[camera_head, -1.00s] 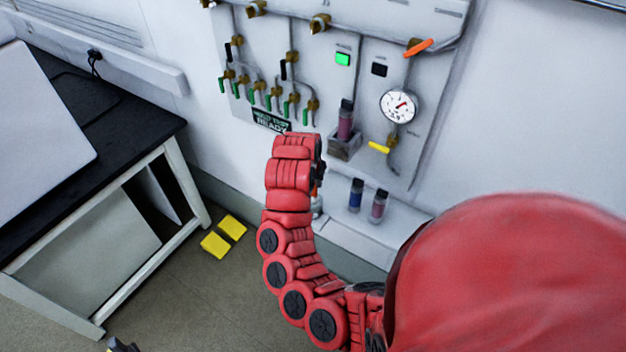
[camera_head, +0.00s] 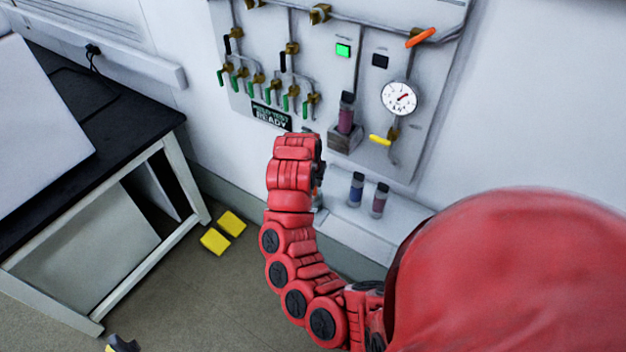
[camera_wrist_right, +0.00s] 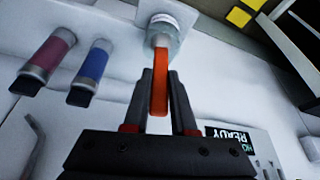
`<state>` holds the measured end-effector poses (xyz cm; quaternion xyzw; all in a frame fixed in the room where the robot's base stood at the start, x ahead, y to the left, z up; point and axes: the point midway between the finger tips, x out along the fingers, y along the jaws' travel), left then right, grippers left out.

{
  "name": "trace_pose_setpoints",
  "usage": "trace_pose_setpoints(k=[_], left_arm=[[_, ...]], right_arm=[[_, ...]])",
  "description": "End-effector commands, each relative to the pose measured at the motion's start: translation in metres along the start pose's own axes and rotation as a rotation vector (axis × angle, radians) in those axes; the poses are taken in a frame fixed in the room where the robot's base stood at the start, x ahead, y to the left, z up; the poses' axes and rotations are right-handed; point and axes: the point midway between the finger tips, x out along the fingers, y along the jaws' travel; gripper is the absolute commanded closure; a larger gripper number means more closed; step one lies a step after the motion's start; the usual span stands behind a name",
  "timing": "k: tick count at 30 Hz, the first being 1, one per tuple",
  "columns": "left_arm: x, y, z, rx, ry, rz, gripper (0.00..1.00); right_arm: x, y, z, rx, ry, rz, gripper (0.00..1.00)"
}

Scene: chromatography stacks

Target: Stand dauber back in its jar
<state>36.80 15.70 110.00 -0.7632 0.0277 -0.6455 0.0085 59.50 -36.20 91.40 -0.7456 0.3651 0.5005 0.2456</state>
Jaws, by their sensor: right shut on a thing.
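The dauber shows in the right wrist view as a flat orange handle (camera_wrist_right: 160,85). My right gripper (camera_wrist_right: 160,128) is shut on this handle. The handle's far end meets the mouth of a clear glass jar (camera_wrist_right: 163,30) with a pale label. I cannot tell how deep the dauber's tip sits in the jar. In the head view my right gripper is mostly hidden behind my red right arm. A sliver of the jar (camera_head: 319,208) shows beside that arm, on the white ledge. My left gripper is not clearly in view.
A blue vial (camera_head: 356,190) and a purple vial (camera_head: 379,200) stand on the ledge (camera_head: 350,232), right of the jar. A wall panel (camera_head: 330,80) with valves and a gauge (camera_head: 398,97) rises behind. A black-topped bench (camera_head: 125,125) stands at left. A dark shape touches the bottom-left edge.

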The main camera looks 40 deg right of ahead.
Motion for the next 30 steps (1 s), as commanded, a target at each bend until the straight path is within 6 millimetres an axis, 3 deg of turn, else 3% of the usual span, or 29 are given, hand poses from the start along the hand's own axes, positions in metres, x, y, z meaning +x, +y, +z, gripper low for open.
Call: trace_pose_setpoints(k=[18,26,27,30], left_arm=[[-0.015,0.001,0.003,0.0,0.0,0.0,0.5],[-0.015,0.001,0.003,0.0,0.0,0.0,0.5],[-0.015,0.001,0.003,0.0,0.0,0.0,0.5],[-0.015,0.001,0.003,0.0,0.0,0.0,0.5]], right_arm=[[0.021,0.001,0.009,0.001,0.0,0.001,1.0],[0.022,0.0,0.009,0.0,0.0,0.0,1.0],[0.022,0.0,0.009,0.0,0.0,0.0,0.7],[0.022,0.0,0.009,0.0,0.0,0.0,0.52]])
